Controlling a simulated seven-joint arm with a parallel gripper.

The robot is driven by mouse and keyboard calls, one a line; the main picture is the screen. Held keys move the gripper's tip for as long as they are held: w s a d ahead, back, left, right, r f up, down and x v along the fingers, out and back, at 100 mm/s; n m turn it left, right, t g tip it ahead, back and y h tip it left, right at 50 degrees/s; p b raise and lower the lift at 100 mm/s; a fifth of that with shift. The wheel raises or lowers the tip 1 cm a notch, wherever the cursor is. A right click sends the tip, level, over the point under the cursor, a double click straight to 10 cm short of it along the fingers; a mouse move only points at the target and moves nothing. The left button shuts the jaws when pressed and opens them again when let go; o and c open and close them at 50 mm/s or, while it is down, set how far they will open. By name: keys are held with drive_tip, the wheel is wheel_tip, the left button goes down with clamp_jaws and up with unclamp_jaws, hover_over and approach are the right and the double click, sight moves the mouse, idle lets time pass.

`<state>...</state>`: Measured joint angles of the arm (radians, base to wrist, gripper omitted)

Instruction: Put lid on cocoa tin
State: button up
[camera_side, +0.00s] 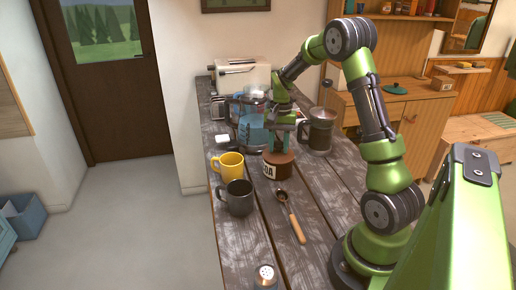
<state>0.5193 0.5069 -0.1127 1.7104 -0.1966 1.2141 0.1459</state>
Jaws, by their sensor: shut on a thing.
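The cocoa tin (270,172) stands upright on the dark wooden table, a brown tin with a pale label showing the end of a word. A brown lid (279,156) is at the top of the tin. I cannot tell whether it is fully seated or just above the rim. My gripper (280,148) points down directly over the tin and is shut on the lid. The fingertips are small in this view, and the exact grip on the lid is hard to see.
A yellow mug (229,167) and a dark mug (237,199) stand left of the tin. A spoon (291,217) lies in front. A metal canister (319,131) stands to the right, a glass kettle (247,122) behind. A shaker (265,276) is near the front edge.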

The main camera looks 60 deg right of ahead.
drive_tip(key=o, duration=1.1)
drive_tip(key=shift+r, duration=3.5)
drive_tip(key=shift+s+a+f+n+t, duration=0.15)
drive_tip(key=shift+a+f+n, duration=0.05)
drive_tip(key=shift+a, duration=0.2)
drive_tip(key=shift+s+a+f+n+t, duration=0.15)
drive_tip(key=shift+a+n, duration=0.05)
drive_tip(key=shift+a, duration=0.15)
drive_tip(key=s+a+r+n+t, duration=0.2)
drive_tip(key=s+a+r+n, duration=0.1)
drive_tip(key=a, duration=0.5)
drive_tip(key=s+a+r+n+t, duration=0.2)
drive_tip(key=s+a+r, duration=0.1)
drive_tip(key=a, duration=0.5)
drive_tip(key=s+a+r+n+t, duration=0.3)
drive_tip(key=s+a+r, duration=0.1)
drive_tip(key=a, duration=0.4)
drive_tip(key=shift+s+a+n+y, duration=0.3)
drive_tip(key=shift+s+y, duration=0.1)
drive_tip(key=shift+s, duration=0.1)
